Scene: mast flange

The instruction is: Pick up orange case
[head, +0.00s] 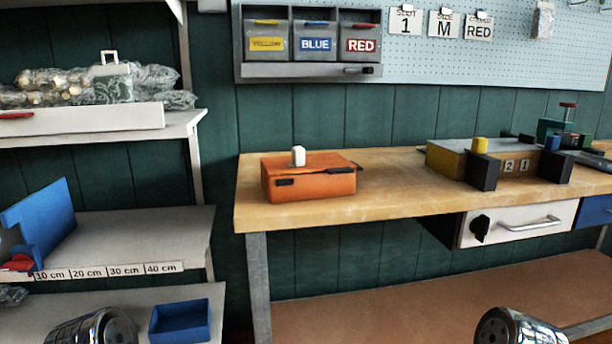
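The orange case (308,184) lies flat on the left part of the wooden workbench, near its front edge. Rounded metal parts of my two arms show at the bottom edge, one at the left and one at the right, both well below and apart from the case. No gripper fingers show in the head view.
The workbench (400,190) is bare between the case and a yellow-grey box with black blocks (440,162) at the right. Shelves (130,225) with a blue bin (180,320) stand at the left. Labelled bins (315,42) hang on the pegboard above.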

